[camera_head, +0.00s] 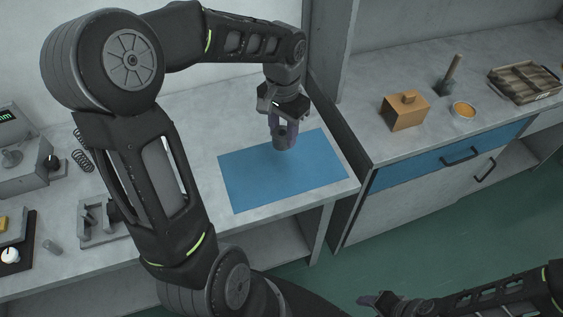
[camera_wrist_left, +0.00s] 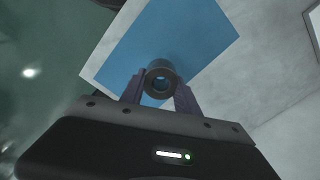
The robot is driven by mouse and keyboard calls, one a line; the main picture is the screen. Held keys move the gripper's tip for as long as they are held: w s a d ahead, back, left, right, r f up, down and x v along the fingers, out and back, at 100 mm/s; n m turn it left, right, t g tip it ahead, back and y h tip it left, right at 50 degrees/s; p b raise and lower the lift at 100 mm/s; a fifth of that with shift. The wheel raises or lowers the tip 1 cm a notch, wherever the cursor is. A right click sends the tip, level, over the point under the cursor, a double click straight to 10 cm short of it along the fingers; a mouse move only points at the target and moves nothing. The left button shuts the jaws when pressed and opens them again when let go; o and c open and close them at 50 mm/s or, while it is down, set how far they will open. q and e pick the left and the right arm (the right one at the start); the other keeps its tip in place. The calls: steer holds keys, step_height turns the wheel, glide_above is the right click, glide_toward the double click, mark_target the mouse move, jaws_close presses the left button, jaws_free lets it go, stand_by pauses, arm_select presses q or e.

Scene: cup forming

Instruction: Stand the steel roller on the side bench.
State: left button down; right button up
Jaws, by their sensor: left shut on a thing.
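The steel roller (camera_head: 279,142) is a short dark grey cylinder. It is between the fingers of my left gripper (camera_head: 283,128), which is shut on it over the blue mat (camera_head: 240,190) on the grey bench (camera_head: 205,180). In the left wrist view the roller (camera_wrist_left: 161,82) shows end-on with a round hole, between the two purple fingers, with the blue mat (camera_wrist_left: 150,45) behind it. The roller looks close to upright. I cannot tell whether its lower end touches the mat. My right gripper (camera_head: 376,301) is partly in view at the bottom, and its fingers are unclear.
A second bench at the right holds a wooden box with a knob (camera_head: 405,110), a small orange-filled dish (camera_head: 463,110), an upright handled tool (camera_head: 449,75) and a wooden tray (camera_head: 525,82). A coil spring (camera_head: 82,155) and fixtures stand left. The mat around the roller is clear.

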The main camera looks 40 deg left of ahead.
arm_select(q)
steer(key=f, duration=0.1)
glide_above(283, 166)
steer(key=shift+f+p, duration=0.3)
steer(key=shift+f, duration=2.4)
steer(key=shift+f, duration=0.1)
steer(key=shift+f, duration=1.8)
steer(key=shift+f, duration=0.15)
steer(key=c, duration=0.9)
jaws_free()
